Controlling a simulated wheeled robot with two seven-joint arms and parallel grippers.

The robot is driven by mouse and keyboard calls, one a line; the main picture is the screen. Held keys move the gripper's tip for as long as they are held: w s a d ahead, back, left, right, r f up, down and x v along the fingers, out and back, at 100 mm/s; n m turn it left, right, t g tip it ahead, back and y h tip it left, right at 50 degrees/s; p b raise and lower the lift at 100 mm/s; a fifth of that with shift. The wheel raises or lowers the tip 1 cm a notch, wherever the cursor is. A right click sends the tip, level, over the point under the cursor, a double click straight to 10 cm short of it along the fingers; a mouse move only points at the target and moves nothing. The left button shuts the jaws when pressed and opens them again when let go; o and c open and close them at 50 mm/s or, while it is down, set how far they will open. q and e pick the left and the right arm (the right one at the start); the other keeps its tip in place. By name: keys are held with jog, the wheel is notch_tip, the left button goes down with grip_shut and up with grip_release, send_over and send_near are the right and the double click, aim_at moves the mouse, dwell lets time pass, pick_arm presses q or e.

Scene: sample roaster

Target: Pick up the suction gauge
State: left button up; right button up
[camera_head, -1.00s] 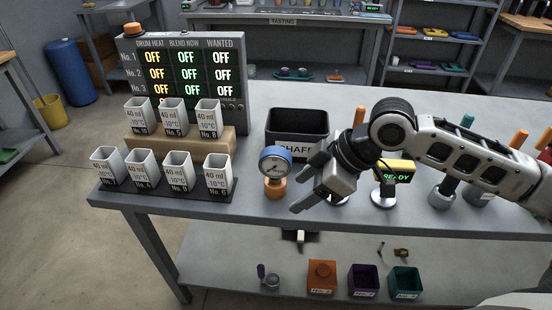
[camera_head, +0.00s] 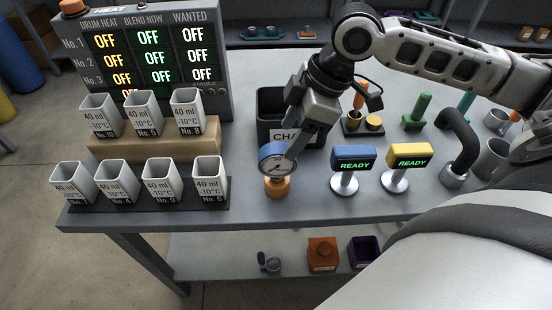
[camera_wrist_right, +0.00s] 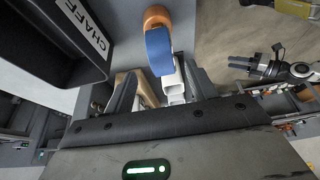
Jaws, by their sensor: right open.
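The suction gauge stands upright on the table, with a blue-rimmed dial (camera_head: 277,161) on an orange base (camera_head: 277,187). My right gripper (camera_head: 300,148) is open, pointing down just behind and right of the dial, and seems empty. In the right wrist view the gauge's blue rim (camera_wrist_right: 159,50) and orange base (camera_wrist_right: 157,16) lie ahead of the open fingers (camera_wrist_right: 160,88), near the middle of the gap. I cannot tell whether a finger touches it. My left gripper (camera_wrist_right: 250,67) shows small at the right of the wrist view, its fingers apart.
A black chaff bin (camera_head: 271,104) stands close behind the gauge. White cups (camera_head: 208,181) on a dark tray are to its left. Blue (camera_head: 353,158) and yellow (camera_head: 409,156) READY displays stand to its right. The table's front edge is close.

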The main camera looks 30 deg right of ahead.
aim_at(274, 161)
jog(key=x, duration=0.8)
jog(key=shift+a+f, duration=0.15)
jog(key=shift+f, duration=0.2)
jog(key=c, duration=1.2)
